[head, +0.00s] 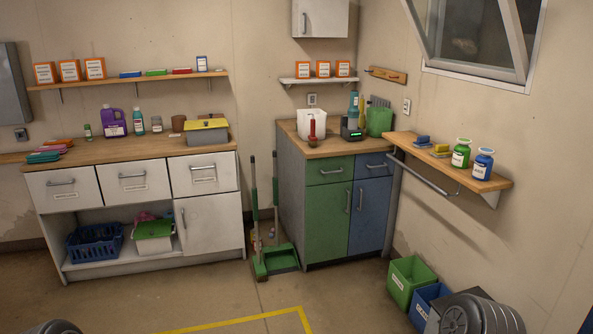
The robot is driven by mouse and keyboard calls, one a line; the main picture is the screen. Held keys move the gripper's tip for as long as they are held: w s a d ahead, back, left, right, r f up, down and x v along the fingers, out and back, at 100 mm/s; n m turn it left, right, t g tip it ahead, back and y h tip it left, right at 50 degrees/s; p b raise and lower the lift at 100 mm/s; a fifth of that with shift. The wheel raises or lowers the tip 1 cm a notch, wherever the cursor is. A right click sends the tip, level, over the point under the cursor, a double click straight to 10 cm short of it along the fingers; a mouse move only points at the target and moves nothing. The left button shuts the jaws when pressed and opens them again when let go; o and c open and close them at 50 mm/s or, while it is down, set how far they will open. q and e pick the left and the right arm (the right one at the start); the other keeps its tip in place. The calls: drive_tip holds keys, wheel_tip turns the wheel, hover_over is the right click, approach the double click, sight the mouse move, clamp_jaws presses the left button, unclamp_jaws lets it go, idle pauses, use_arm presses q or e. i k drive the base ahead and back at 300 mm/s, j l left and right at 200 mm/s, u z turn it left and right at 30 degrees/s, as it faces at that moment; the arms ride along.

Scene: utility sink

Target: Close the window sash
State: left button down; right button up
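The window sash (482,45) is at the upper right of the head view, on the right wall. It has a pale grey frame around a dark pane. It stands tilted out from the window frame (477,73), with a gap between them, so it is open. The top of the window is cut off by the picture edge, and no handle on the sash is clear to me. Neither of my grippers shows. Dark rounded parts at the bottom left and bottom right edges look like my own arms.
A green bin (410,281) and a blue bin (428,303) stand on the floor beneath. The middle floor is clear; cabinets line the back.

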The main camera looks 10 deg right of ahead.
sight(509, 9)
drive_tip(key=i+z, duration=0.25)
drive_tip(key=i, duration=0.2)
drive_tip(key=i+j+z, duration=0.25)
drive_tip(key=i, duration=0.2)
drive_tip(key=i+j+z, duration=0.25)
drive_tip(key=i, duration=0.15)
drive_tip(key=i+j+z, duration=0.25)
drive_tip(key=i, duration=0.2)
drive_tip(key=i+j+z, duration=0.2)
drive_tip(key=z, duration=0.15)
drive_tip(key=i+j+z, duration=0.2)
drive_tip(key=j+z, duration=0.15)
drive_tip(key=i+j+z, duration=0.15)
drive_tip(key=j+z, duration=0.2)
drive_tip(key=i+j+z, duration=0.1)
drive_tip(key=j+z, duration=0.25)
drive_tip(key=i+j+z, duration=0.1)
drive_tip(key=j+z, duration=0.8)
drive_tip(key=j, duration=0.35)
drive_tip(key=k, duration=0.05)
